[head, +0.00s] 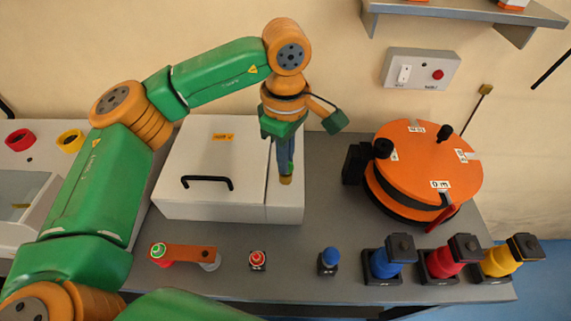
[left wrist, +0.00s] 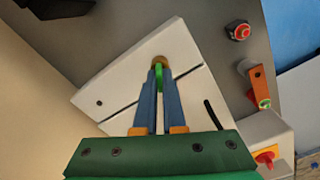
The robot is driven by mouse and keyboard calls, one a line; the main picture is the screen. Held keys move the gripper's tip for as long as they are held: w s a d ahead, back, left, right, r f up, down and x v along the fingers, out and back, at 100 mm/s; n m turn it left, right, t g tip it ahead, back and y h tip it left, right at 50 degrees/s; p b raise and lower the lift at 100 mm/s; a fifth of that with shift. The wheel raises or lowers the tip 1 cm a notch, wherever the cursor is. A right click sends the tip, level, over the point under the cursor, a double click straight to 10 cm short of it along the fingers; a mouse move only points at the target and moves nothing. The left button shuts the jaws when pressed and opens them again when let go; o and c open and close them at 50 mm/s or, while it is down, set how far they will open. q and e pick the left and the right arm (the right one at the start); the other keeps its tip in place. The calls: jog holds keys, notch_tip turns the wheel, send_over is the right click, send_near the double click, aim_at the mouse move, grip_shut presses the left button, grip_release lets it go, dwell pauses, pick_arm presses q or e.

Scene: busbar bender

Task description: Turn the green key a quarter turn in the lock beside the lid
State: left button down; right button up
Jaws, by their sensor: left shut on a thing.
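The green key (left wrist: 159,79) shows in the left wrist view as a narrow green piece between the two blue fingers. My left gripper (head: 286,176) points down and is shut on the key. The round brass lock (left wrist: 159,61) lies at the fingertips, and it also shows in the head view (head: 286,181). It sits on the narrow white panel right of the white lid (head: 215,155). The lid is down, with a black handle (head: 207,182). The fingers cover much of the key, so I cannot tell its exact turn. My right gripper is in neither view.
An orange round-topped machine (head: 425,160) stands to the right. Along the front are an orange bar (head: 190,252), a red button (head: 258,260), a blue knob (head: 329,258) and blue, red and yellow pieces in black holders (head: 389,262). Grey table (head: 325,205) is bare between them.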

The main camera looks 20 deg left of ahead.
pick_arm(q)
jog(key=m, duration=0.3)
jog(key=shift+r, duration=0.1)
jog(key=m, duration=0.8)
jog(key=shift+p, duration=0.3)
jog(key=shift+m, duration=1.2)
jog(key=c, duration=0.9)
grip_release()
jog(key=shift+w, duration=0.1)
